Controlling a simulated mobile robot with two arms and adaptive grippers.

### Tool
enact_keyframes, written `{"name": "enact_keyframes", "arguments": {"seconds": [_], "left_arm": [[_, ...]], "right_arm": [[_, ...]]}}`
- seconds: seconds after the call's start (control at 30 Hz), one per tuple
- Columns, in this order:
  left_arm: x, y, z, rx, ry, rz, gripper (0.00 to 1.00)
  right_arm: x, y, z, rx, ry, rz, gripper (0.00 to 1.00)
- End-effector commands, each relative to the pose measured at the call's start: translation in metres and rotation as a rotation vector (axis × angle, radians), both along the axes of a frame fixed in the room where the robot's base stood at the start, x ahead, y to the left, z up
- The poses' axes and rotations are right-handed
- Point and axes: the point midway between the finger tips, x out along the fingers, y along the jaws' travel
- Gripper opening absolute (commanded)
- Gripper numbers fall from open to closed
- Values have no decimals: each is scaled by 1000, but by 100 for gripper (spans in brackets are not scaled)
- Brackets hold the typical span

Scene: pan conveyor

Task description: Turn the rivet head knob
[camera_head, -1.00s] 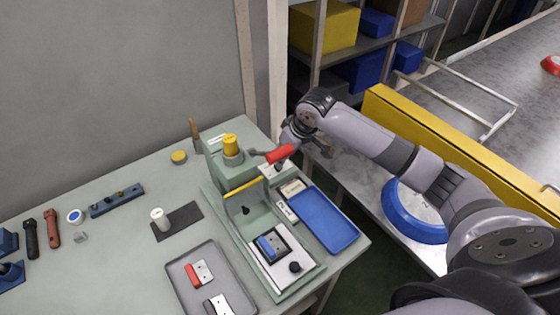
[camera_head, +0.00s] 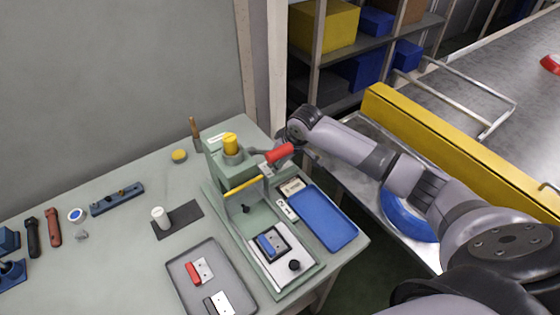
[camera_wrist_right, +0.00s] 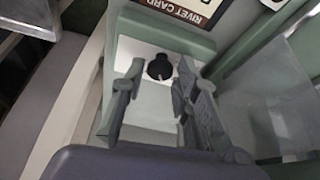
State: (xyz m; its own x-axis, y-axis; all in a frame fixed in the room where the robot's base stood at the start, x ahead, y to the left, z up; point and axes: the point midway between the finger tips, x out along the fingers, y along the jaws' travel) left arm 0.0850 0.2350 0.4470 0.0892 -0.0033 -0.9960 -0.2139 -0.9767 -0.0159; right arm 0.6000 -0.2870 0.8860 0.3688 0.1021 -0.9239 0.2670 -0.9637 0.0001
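The green press (camera_head: 234,172) stands on the bench with a yellow cap (camera_head: 230,144) on top and a red lever handle (camera_head: 280,153) on its right side. In the right wrist view a round black knob (camera_wrist_right: 159,68) sits on a white plate in a green housing. My right gripper (camera_wrist_right: 160,76) is open, with one finger to each side of the knob; I cannot tell whether they touch it. In the head view the gripper is by the red handle, its fingers largely hidden. My left gripper is out of view.
A rivet card label (camera_wrist_right: 188,8) lies close to the knob. Beside the press are a blue tray (camera_head: 322,218) and, at the front, a slide with a fixture and another black knob (camera_head: 295,265). A grey tray (camera_head: 240,283) holds parts. A yellow rail (camera_head: 450,145) runs behind my right arm.

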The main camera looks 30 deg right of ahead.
Motion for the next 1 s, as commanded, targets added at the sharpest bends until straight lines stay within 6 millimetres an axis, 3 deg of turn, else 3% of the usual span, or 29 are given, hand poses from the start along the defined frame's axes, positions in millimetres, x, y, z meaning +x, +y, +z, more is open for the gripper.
{"name": "enact_keyframes", "arguments": {"seconds": [0.37,0.77,1.0], "left_arm": [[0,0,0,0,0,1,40],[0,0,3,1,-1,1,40],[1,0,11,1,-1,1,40]], "right_arm": [[0,0,0,0,0,0,1],[0,-1,1,1,1,39,0],[1,-2,2,2,0,181,0]]}}
